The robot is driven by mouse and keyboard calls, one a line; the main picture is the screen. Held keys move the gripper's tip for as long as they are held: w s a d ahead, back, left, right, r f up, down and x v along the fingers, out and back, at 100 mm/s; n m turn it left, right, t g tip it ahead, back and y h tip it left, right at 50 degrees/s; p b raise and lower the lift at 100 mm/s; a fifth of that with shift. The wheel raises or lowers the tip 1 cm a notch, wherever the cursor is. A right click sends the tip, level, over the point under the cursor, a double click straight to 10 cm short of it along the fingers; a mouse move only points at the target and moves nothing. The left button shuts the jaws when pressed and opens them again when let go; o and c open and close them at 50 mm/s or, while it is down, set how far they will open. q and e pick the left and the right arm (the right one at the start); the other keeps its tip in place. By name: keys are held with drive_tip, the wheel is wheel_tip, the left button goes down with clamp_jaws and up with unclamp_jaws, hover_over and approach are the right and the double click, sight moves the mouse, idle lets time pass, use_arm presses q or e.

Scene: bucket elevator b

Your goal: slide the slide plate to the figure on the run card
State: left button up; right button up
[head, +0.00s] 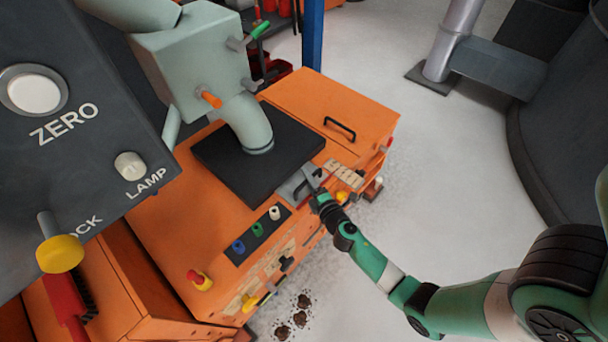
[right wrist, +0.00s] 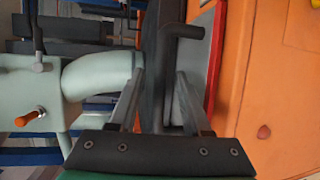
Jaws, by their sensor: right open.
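The slide plate, a grey metal plate (head: 291,188) with a dark handle (head: 309,180), sits at the edge of the black square under the pale green spout in the head view. In the right wrist view the plate (right wrist: 210,60) lies beside a red strip, and the dark bent handle (right wrist: 182,32) reaches down between the fingers. My right gripper (head: 318,194) is at the handle; its open fingers (right wrist: 160,98) stand on either side of the bar. I cannot tell whether they touch it. No figure on a run card is readable. My left gripper is out of view.
A dark panel (head: 75,150) marked ZERO and LAMP fills the near left. Brown lumps (head: 292,317) lie on the floor. Open floor lies right.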

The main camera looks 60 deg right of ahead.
drive_tip(key=x, duration=0.3)
drive_tip(key=shift+d+f+b, duration=0.1)
drive_tip(key=shift+b, duration=0.2)
clamp_jaws()
idle(1.2)
